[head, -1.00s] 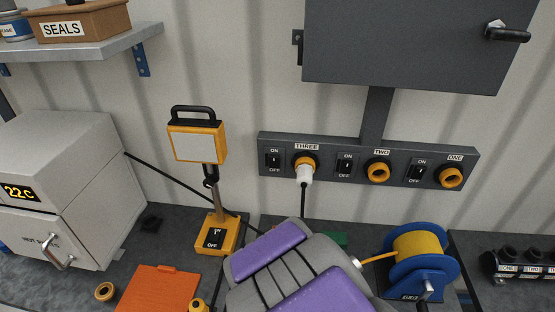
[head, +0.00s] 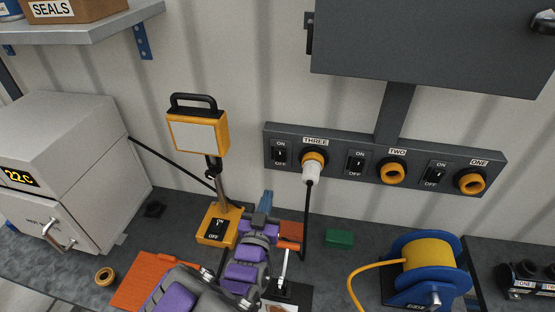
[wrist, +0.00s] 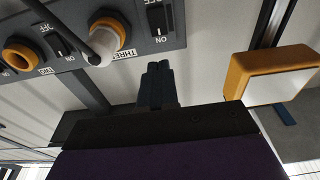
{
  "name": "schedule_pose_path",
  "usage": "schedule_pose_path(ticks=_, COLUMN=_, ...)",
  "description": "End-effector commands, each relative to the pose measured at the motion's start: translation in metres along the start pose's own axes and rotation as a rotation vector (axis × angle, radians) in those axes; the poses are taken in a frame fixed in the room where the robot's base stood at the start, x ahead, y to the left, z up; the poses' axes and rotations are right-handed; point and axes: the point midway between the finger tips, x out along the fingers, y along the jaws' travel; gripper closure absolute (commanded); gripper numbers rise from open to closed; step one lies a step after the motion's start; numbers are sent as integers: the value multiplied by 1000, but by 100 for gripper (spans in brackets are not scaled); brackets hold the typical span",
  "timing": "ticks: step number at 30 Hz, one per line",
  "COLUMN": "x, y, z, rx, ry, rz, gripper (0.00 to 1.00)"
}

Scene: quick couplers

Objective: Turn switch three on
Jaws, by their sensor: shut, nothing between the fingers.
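Switch three (head: 279,154) is a black rocker between ON and OFF labels at the left end of the dark socket panel (head: 347,171). Its rocker position is too small to tell. It also shows upside down at the top of the wrist view (wrist: 158,20). Beside it is socket THREE (head: 314,160), an orange ring with a white plug (head: 311,174) and black cable hanging down. My gripper (head: 267,198) is below the panel, with its blue fingers shut and empty. In the wrist view the fingertips (wrist: 158,68) point towards switch three, with a gap between.
Sockets TWO (head: 393,173) and ONE (head: 471,183) have switches beside them. A yellow lamp (head: 198,135) stands left of my gripper. A blue reel (head: 427,270) with yellow hose and a green block (head: 339,238) are at right. A grey oven (head: 68,165) is at left.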

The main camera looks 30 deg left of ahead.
Motion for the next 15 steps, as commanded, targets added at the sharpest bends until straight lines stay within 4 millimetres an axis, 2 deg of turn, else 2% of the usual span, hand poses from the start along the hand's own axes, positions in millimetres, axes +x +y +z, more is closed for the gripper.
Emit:
schedule_pose_path(ticks=8, x=10, y=1, z=0, rx=0, ry=0, rz=3, gripper=100)
schedule_pose_path(ticks=15, x=41, y=1, z=0, rx=4, ry=0, rz=4, gripper=100)
